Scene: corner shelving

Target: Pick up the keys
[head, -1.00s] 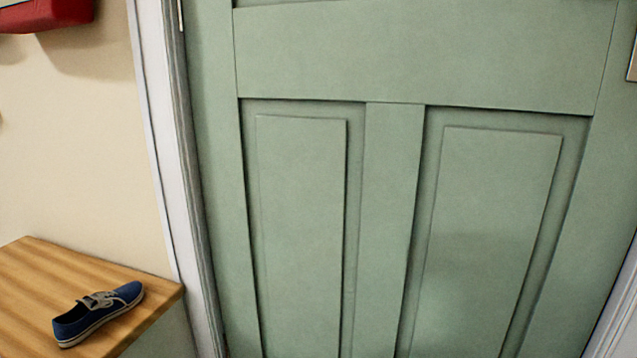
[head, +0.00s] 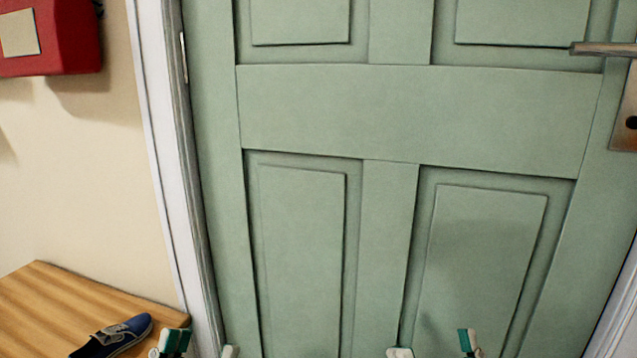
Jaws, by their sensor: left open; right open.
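No keys show in the head view. My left gripper (head: 198,346) shows only its two fingertips at the bottom edge, spread apart and empty, just right of the shoe. My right gripper (head: 434,346) also shows only its fingertips at the bottom edge, right of the middle, spread apart with nothing between them.
A closed green panelled door (head: 310,115) fills most of the view, with a metal handle (head: 605,48) at the right. A wooden bench top (head: 70,310) at the lower left holds a blue shoe (head: 118,335). A red box (head: 55,45) hangs on the wall above.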

